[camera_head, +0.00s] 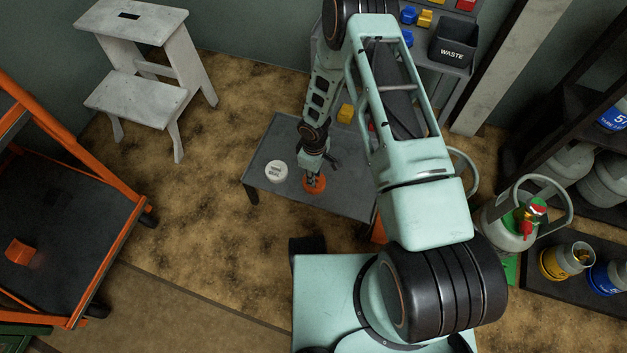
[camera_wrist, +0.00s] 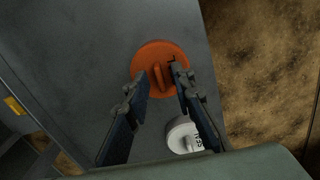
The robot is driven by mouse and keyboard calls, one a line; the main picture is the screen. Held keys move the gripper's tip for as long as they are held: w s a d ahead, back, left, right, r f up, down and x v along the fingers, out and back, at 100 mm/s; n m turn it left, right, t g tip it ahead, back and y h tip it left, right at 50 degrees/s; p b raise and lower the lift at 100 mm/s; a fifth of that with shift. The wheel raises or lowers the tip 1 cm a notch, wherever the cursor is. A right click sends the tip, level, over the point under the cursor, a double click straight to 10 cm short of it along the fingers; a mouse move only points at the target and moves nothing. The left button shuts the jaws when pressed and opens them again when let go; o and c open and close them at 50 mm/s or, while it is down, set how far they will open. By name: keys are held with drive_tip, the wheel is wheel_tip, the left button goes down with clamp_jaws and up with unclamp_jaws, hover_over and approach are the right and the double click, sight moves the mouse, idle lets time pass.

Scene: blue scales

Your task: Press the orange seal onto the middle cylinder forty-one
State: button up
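The orange seal (camera_head: 315,187), a round disc with a raised grip, lies on a low grey table. In the wrist view the orange seal (camera_wrist: 150,54) shows its grip between my fingertips. My gripper (camera_wrist: 157,80) is open, one finger on each side of the grip, with nothing visibly held. In the head view my gripper (camera_head: 315,168) is just over the seal; contact cannot be told. A grey gas cylinder (camera_head: 505,237) with a green ring and red valve stands at the right. I cannot read forty-one on any cylinder.
A white lettered disc (camera_head: 276,171) lies beside the orange seal on the grey table (camera_head: 262,147). More cylinders (camera_head: 603,181) stand on a dark shelf at right. A WASTE bin (camera_head: 453,49), white step stool (camera_head: 135,97) and orange cart (camera_head: 85,255) surround open floor.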

clamp_jaws()
drive_tip(key=shift+r, duration=0.15)
drive_tip(key=shift+r+p, duration=1.25)
drive_tip(key=shift+r, duration=0.65)
